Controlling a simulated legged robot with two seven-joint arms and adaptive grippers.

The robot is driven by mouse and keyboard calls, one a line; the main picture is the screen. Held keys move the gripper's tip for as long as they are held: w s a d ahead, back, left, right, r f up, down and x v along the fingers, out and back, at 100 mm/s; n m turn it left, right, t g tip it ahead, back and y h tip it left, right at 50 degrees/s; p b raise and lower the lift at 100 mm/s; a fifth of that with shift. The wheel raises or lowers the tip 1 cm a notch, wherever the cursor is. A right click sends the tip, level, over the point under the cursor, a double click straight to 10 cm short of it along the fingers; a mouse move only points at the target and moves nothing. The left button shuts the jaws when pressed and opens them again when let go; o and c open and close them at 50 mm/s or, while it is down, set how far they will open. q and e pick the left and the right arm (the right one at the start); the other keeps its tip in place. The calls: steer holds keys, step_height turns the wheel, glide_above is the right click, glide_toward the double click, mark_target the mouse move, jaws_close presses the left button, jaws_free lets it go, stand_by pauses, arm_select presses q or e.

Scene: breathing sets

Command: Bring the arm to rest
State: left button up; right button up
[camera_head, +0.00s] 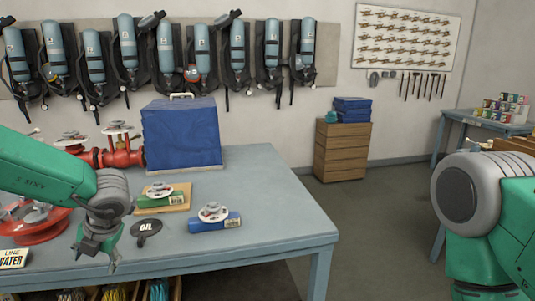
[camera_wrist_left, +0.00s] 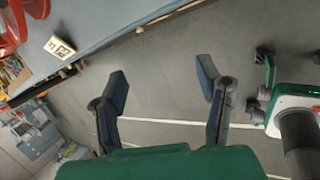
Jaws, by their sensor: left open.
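My left gripper (camera_head: 98,250) hangs at the front edge of the grey-blue table (camera_head: 270,235) in the head view, at the end of my green left arm. In the left wrist view its two fingers (camera_wrist_left: 165,92) are spread wide, with only grey floor between them, so it is open and empty. The table edge lies at the upper left of that view, apart from the fingers. My right arm shows at the right of the head view, but its gripper is out of the picture.
On the table are a blue case (camera_head: 182,138), red pipework (camera_head: 98,157), a wooden board with a disc-topped piece (camera_head: 160,197), a blue block with a disc (camera_head: 215,219) and a black OIL tag (camera_head: 146,229). A WATER sign (camera_head: 12,259) lies left. The floor (camera_head: 385,200) right is clear.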

arm_select(q)
steer(key=s+d+f+m+t+h+b, duration=0.15)
steer(key=s+d+f+m, duration=0.35)
steer(key=f+m, duration=0.6)
steer(key=s+d+f+m+t+b, duration=0.25)
steer(key=s+f+m, duration=0.45)
steer(key=f+m, duration=0.5)
steer(key=s+d+f+m+g+h+b, duration=0.1)
steer(key=s+f+m+g+h, duration=0.1)
steer(key=s+m, duration=0.5)
steer(key=s+d+f+m+g+h+b, duration=0.2)
steer(key=s+f+m, duration=0.3)
steer(key=s, duration=0.9)
steer(key=shift+d+f+m+g, duration=0.3)
steer(key=shift+m+g, duration=0.1)
steer(key=shift+m, duration=0.5)
steer(key=shift+d+r, duration=0.1)
steer(key=shift+d, duration=0.05)
